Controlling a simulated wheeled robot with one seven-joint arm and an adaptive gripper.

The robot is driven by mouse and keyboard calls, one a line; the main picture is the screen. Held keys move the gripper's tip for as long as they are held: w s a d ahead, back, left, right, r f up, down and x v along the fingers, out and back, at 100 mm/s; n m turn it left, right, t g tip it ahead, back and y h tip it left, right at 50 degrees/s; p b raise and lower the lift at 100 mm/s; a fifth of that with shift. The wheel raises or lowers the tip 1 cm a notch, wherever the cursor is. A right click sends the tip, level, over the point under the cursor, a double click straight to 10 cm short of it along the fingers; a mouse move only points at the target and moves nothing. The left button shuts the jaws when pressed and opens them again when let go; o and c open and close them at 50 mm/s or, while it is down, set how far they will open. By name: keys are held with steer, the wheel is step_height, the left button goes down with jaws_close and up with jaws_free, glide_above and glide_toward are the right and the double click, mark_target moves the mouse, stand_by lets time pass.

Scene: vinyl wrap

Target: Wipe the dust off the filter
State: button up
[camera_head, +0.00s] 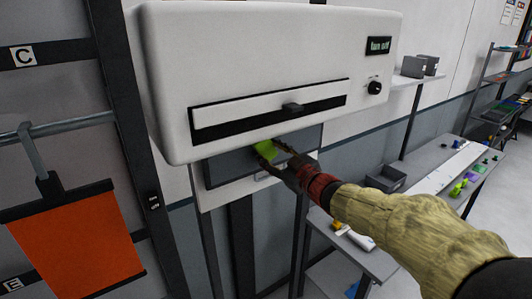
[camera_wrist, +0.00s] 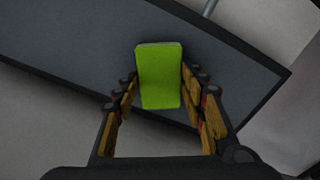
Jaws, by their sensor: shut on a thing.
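My gripper (camera_head: 274,154) is shut on a bright green block that looks like a sponge (camera_head: 264,148). In the wrist view the sponge (camera_wrist: 160,76) stands out between my gripper's fingers (camera_wrist: 160,95). Its far end lies over a dark grey, black-framed panel (camera_head: 225,170), which seems to be the filter. The panel sits under the white machine (camera_head: 270,55) and fills much of the upper wrist view (camera_wrist: 80,45). I cannot tell whether the sponge touches it. I cannot make out dust on it. My gripper hides part of the panel.
A bench (camera_head: 455,175) with small coloured items is at right.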

mark_target(251, 150)
steer(key=shift+w+d+p, duration=0.6)
steer(key=shift+w+d, duration=0.55)
steer(key=shift+d, duration=0.5)
steer(key=shift+w+d+p, duration=0.55)
steer(key=shift+w+d, duration=0.55)
steer(key=shift+d, duration=0.6)
steer(key=shift+w+d+p, duration=0.6)
steer(key=shift+w+d, duration=0.55)
steer(key=shift+d, duration=0.5)
steer(key=shift+s+a, duration=0.1)
steer(key=shift+s+a+f+b, duration=0.1)
steer(key=shift+s+a+b, duration=0.2)
steer(key=shift+a, duration=0.1)
steer(key=shift+s+a+b, duration=1.1)
steer(key=shift+s+a, duration=0.25)
steer(key=shift+a, duration=0.7)
steer(key=shift+s+a+b, duration=1.05)
steer(key=shift+s+a, duration=0.35)
steer(key=shift+a, duration=0.7)
steer(key=shift+s+a+b, duration=1.1)
steer(key=shift+s+a, duration=0.25)
steer(key=shift+a, duration=0.7)
steer(key=shift+s+d, duration=0.1)
steer(key=shift+s, duration=0.05)
steer(key=shift+p+v, duration=0.3)
steer(key=shift+v, duration=2.45)
